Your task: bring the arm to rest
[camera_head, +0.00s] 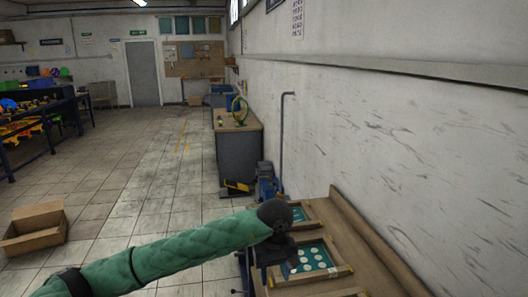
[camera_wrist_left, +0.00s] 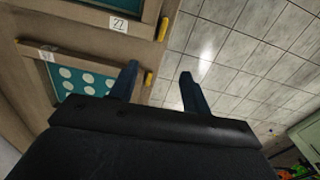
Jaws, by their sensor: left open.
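My left arm, in a green quilted sleeve, reaches from the lower left of the head view to a wooden bench (camera_head: 345,240) by the right wall. My left gripper (camera_head: 275,260) is over the bench's near left edge, seen dark and partly hidden by the wrist. In the left wrist view its two dark fingers (camera_wrist_left: 160,88) stand apart with nothing between them. A teal panel with white discs (camera_head: 312,258) lies in a wooden frame beside the gripper; it also shows in the left wrist view (camera_wrist_left: 72,78). My right gripper is in neither view.
An open cardboard box (camera_head: 35,228) stands on the tiled floor at the left. A blue machine (camera_head: 267,182) and a grey cabinet (camera_head: 238,150) stand along the right wall beyond the bench. The floor in the middle is clear.

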